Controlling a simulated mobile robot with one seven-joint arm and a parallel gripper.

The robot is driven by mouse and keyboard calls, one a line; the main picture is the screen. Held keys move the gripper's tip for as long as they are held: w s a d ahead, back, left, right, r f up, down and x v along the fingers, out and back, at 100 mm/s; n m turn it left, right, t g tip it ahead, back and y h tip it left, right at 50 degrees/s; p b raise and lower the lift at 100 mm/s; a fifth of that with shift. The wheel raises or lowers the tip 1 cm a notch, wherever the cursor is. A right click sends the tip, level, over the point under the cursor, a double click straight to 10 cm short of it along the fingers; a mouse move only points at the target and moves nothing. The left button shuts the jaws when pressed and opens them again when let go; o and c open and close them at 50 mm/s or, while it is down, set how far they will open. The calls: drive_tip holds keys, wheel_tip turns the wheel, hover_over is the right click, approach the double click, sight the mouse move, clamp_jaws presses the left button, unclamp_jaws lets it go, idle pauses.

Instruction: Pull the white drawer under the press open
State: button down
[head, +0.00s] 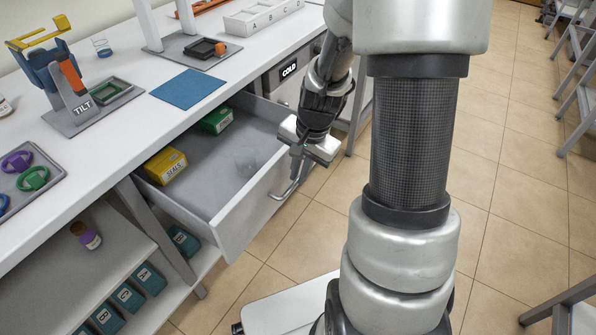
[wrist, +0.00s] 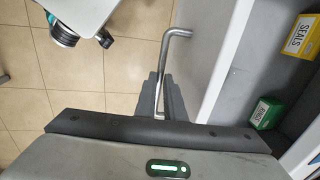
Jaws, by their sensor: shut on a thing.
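The white drawer (head: 243,207) stands pulled well out from under the counter, and its inside is visible. A yellow SEALS box (head: 166,165) and a green box (head: 217,120) lie in it. My gripper (head: 299,158) is at the far part of the drawer front and is shut on the metal bar handle (head: 287,190). In the wrist view the handle (wrist: 176,34) runs down between my gripper's fingers (wrist: 162,97). The yellow box (wrist: 302,37) and green RINGS box (wrist: 266,112) also show there. The fingertips' exact contact is partly hidden.
A white-columned stand (head: 185,48) is on the counter above, near a blue mat (head: 187,89) and a TILT stand (head: 95,110). A COLD unit (head: 289,72) is beyond the drawer. A shelf with teal boxes (head: 128,297) is below.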

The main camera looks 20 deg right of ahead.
drive_tip(key=c, duration=2.1)
unclamp_jaws()
drive_tip(key=shift+r, duration=0.1)
drive_tip(key=s+r+p, duration=0.1)
drive_tip(key=r, duration=0.4)
drive_tip(key=d+r+p, duration=0.1)
drive_tip(key=r+p, duration=0.1)
drive_tip(key=r, duration=0.4)
drive_tip(key=s+d+r+p, duration=0.1)
drive_tip(key=r, duration=0.5)
drive_tip(key=shift+s, duration=0.3)
drive_tip(key=s+a+r+n+t+h+p, duration=0.1)
drive_tip(key=s+a+r+n+t, duration=0.3)
drive_tip(key=s+a+r+n, duration=0.65)
drive_tip(key=r+p, duration=0.5)
drive_tip(key=s+d+r+p, duration=0.1)
drive_tip(key=r+p, duration=0.4)
drive_tip(key=r, duration=0.1)
drive_tip(key=s+d+r+p, duration=0.1)
drive_tip(key=r+p, duration=0.4)
drive_tip(key=shift+s+r, duration=0.1)
drive_tip(key=shift+r, duration=0.25)
